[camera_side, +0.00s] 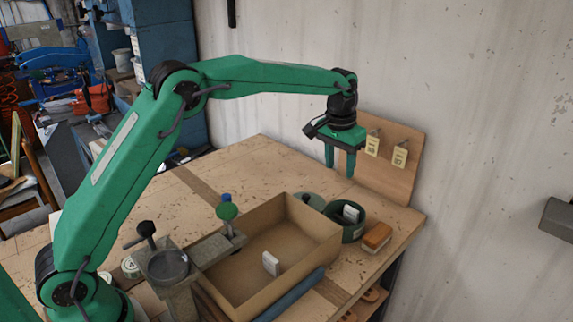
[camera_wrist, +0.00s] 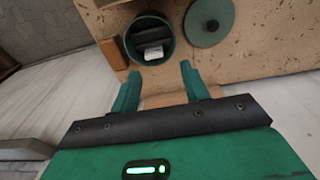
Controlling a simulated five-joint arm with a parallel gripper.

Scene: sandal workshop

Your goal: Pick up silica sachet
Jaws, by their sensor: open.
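A small white packet (camera_side: 270,264), which looks like a silica sachet, stands upright inside the open cardboard box (camera_side: 322,240). Another white piece (camera_side: 351,213) sits in the round green tin (camera_side: 352,234); it also shows in the wrist view (camera_wrist: 152,52), against a dark item inside the tin (camera_wrist: 134,59). I cannot tell for sure which white piece is the sachet. My gripper (camera_side: 339,168) is open and empty, pointing down above the back of the bench, behind the tin and box. In the wrist view its fingers (camera_wrist: 160,74) show apart, with the tin beyond them.
A green lid (camera_wrist: 208,23) lies beside the tin. An orange-brown brush-like block (camera_side: 377,237) lies right of the tin. A wooden board with yellow tags (camera_side: 382,165) stands against the wall. The back left bench is clear.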

